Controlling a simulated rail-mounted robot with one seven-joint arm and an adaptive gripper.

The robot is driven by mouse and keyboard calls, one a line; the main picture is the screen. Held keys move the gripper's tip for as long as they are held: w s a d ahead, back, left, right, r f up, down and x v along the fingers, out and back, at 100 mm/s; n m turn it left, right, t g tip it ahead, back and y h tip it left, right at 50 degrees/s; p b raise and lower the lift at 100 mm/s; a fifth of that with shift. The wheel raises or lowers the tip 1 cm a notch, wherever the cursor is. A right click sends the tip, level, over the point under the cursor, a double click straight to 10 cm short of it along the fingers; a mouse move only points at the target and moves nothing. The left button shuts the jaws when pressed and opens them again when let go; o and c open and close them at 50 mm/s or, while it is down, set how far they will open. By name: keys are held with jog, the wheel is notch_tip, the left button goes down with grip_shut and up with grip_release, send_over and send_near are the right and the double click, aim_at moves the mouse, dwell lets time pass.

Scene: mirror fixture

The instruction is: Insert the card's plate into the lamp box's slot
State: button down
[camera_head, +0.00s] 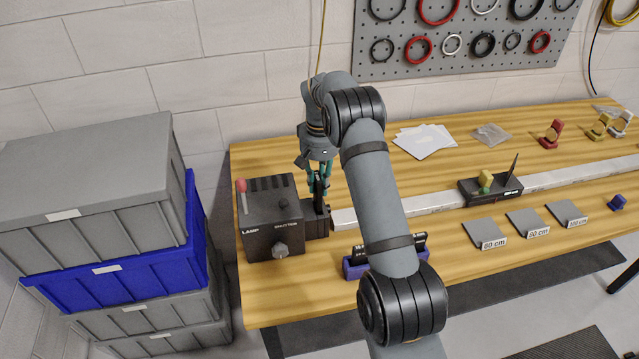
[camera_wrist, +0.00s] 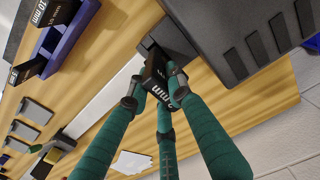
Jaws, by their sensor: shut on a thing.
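The black lamp box (camera_head: 268,240) stands at the left end of the table, with a red-tipped lever and a knob; its ribbed top fills the upper right of the wrist view (camera_wrist: 222,35). A dark block with the slot (camera_head: 316,224) juts from its right side and also shows in the wrist view (camera_wrist: 172,36). My gripper (camera_head: 319,188) is just above this block. Its teal fingers (camera_wrist: 155,95) are shut on a black card (camera_wrist: 158,72) with white "mm" lettering. The card's far end meets or overlaps the block; I cannot tell whether its plate is inside the slot.
A purple rack (camera_head: 356,270) with black cards stands right of the box. A pale rail (camera_head: 440,201) runs rightward and bears a black carriage (camera_head: 478,196). Labelled grey plates (camera_head: 483,232) lie in front. Papers (camera_head: 424,140) lie behind. Stacked crates (camera_head: 100,255) stand left of the table.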

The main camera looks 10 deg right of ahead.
aim_at(320, 194)
jog(key=shift+f+b, duration=2.1)
jog(key=shift+f, duration=0.6)
jog(key=c, duration=1.5)
grip_release()
jog(key=shift+r, duration=0.1)
notch_tip(320, 194, up, 12)
jog(key=shift+f, duration=0.1)
jog(key=shift+f, duration=0.1)
notch_tip(320, 194, down, 12)
jog(key=shift+r, duration=0.1)
jog(key=shift+r+p, duration=0.5)
jog(key=shift+r, duration=0.05)
